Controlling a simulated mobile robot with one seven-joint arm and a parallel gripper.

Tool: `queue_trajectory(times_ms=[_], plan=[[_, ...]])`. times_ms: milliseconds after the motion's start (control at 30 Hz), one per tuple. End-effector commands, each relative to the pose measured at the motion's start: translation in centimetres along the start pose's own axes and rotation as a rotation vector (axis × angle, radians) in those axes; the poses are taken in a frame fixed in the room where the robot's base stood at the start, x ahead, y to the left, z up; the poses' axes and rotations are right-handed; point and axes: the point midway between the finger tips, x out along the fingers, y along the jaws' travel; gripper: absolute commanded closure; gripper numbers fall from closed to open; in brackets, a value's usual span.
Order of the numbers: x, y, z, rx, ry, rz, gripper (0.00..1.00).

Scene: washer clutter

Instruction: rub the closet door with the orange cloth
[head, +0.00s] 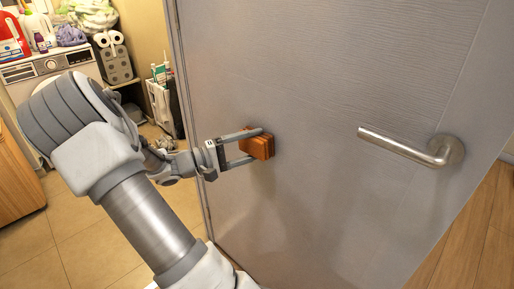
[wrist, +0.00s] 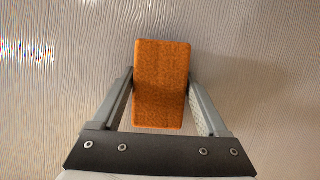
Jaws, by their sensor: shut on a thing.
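The orange cloth (head: 258,144) is a thick, block-shaped folded piece. My gripper (head: 250,146) is shut on it, one finger on each side. In the wrist view the cloth (wrist: 161,85) is held between the two fingers of my gripper (wrist: 162,105), with its far end beyond the fingertips. The closet door (head: 310,90) is a large grey panel with a fine wavy grain, and it fills the background of the wrist view (wrist: 250,60). The cloth is at the door's surface, left of the handle; I cannot tell for sure whether it touches.
A metal lever handle (head: 410,148) sticks out from the door on the right. Behind the door's left edge are a washer (head: 48,65) with bottles and laundry on top, a shelf and a white bin (head: 160,105). A wooden cabinet (head: 15,180) stands at the left. Tiled floor (head: 85,225) is clear.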

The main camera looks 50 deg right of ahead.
Motion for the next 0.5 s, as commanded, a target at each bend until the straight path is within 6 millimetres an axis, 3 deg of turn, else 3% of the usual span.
queue_trajectory(times_ms=[200, 500], plan=[[-0.7, 0.2, -1.9, 0.002, 0.0, 0.001, 0.68], [-1.2, 0.4, -2.9, 0.002, -0.001, 0.001, 0.68]])
